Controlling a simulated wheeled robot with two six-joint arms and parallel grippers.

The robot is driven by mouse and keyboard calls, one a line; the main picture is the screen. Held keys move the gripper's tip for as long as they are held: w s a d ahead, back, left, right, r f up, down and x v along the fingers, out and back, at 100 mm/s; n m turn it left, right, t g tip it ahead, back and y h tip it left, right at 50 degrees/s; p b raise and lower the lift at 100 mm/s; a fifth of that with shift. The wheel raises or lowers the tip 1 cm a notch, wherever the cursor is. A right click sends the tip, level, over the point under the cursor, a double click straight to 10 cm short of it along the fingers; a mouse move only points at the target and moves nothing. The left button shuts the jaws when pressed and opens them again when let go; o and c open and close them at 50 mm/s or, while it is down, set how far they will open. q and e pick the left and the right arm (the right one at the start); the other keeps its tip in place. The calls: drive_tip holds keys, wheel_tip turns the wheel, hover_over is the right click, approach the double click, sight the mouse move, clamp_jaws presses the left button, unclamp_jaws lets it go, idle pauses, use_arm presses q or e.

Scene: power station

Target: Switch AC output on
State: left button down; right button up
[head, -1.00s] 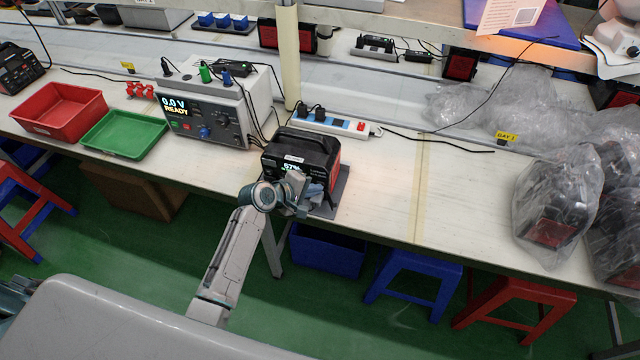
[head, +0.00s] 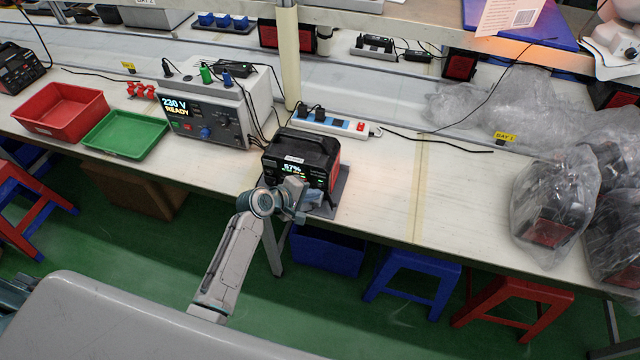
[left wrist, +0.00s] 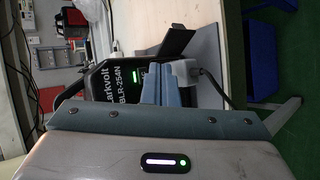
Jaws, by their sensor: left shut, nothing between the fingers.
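The black power station (head: 300,155) with red sides stands on a grey mat at the bench's front edge. Its lit front display (head: 292,168) reads 67%, and small green lights show beside it. In the left wrist view the power station (left wrist: 100,80) appears sideways, with lettering "BLR-254N" and a lit green mark (left wrist: 135,73). My left gripper (head: 312,198) is shut and empty, just in front of the lower front panel. Its fingers (left wrist: 162,85) hide part of that panel; I cannot tell whether they touch it. My right gripper is not in view.
A grey tester (head: 210,115) left of the power station reads "230 V READY", with cables. A grey plug (left wrist: 187,73) with a cord sits beside my fingers. A power strip (head: 335,122) lies behind.

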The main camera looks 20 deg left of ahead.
use_arm(q)
drive_tip(key=s+p, duration=0.3)
drive_tip(key=s, duration=0.3)
drive_tip(key=shift+a, duration=0.1)
idle(0.6)
drive_tip(key=s+a+f+m+g+y+b, duration=0.1)
drive_tip(key=s+a+f+m+y+b, duration=0.15)
drive_tip(key=s+f, duration=0.6)
drive_tip(key=s+a+f+m+g+y+b, duration=0.1)
drive_tip(key=s+a+f+g, duration=0.15)
drive_tip(key=f, duration=1.05)
drive_tip(key=s+a+f+m+g+y+b, duration=0.1)
drive_tip(key=s+a+f+y, duration=0.15)
drive_tip(key=s+f, duration=0.6)
drive_tip(key=s+a+f+m+g+b, duration=0.2)
drive_tip(key=s+a+f+m, duration=0.1)
drive_tip(key=s+f, duration=0.6)
drive_tip(key=s+a+f+m+g+y+b, duration=0.1)
drive_tip(key=s+f+m, duration=0.4)
drive_tip(key=s+f, duration=0.5)
drive_tip(key=s+a+b, duration=0.1)
drive_tip(key=s+a, duration=0.1)
drive_tip(key=s, duration=0.5)
drive_tip(key=shift+s+g+y, duration=0.3)
drive_tip(key=shift+g, duration=0.05)
